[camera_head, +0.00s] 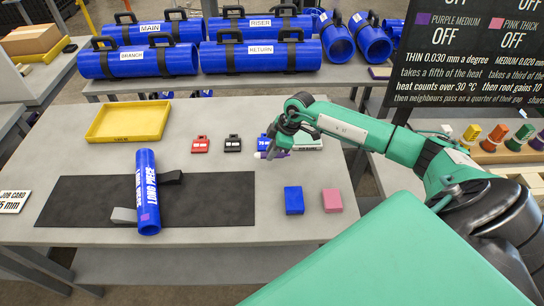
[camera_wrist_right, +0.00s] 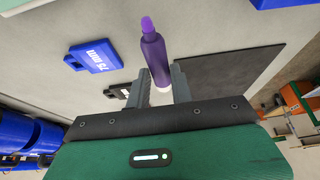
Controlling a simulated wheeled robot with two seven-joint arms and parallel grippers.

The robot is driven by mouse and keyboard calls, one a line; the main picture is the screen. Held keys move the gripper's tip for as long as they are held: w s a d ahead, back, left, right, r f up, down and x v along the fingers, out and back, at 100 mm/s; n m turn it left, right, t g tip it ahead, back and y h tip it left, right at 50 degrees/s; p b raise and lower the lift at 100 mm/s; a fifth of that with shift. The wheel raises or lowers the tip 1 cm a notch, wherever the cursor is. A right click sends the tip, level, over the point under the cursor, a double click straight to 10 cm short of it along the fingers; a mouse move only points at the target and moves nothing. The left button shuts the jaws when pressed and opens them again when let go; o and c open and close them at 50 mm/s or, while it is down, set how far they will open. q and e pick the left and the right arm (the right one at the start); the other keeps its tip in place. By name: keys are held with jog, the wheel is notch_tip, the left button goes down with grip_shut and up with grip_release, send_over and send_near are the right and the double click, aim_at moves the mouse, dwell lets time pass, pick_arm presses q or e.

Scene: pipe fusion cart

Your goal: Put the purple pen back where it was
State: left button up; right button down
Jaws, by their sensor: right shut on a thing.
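My right gripper (camera_head: 272,150) is shut on the purple pen (camera_head: 281,154) above the back right part of the grey table. In the right wrist view, the purple pen (camera_wrist_right: 155,55) sticks out from between the fingers of my right gripper (camera_wrist_right: 160,85), its purple end pointing away and a white part low between the fingers. The fingers partly hide the pen in the head view. My left gripper is not in view.
A blue pipe (camera_head: 148,190) lies on a dark mat (camera_head: 220,200). Red (camera_head: 200,144), black (camera_head: 233,143) and blue tags stand near the gripper. A blue block (camera_head: 294,200) and a pink block (camera_head: 332,200) lie in front. A yellow tray (camera_head: 128,121) sits back left. Coloured items (camera_head: 496,134) stand at right.

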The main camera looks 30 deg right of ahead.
aim_at(272, 166)
notch_tip(272, 166, down, 4)
jog(key=shift+p, duration=0.45)
jog(key=shift+f, duration=0.25)
jog(key=c, duration=1.2)
grip_release()
jog(key=shift+f, duration=0.15)
jog(key=shift+c, duration=0.2)
jog(key=b+v, duration=0.3)
jog(key=v, duration=0.8)
jog(key=shift+b, duration=0.3)
jog(key=shift+s+r, duration=0.2)
jog(key=shift+r, duration=0.5)
jog(key=shift+d, duration=0.1)
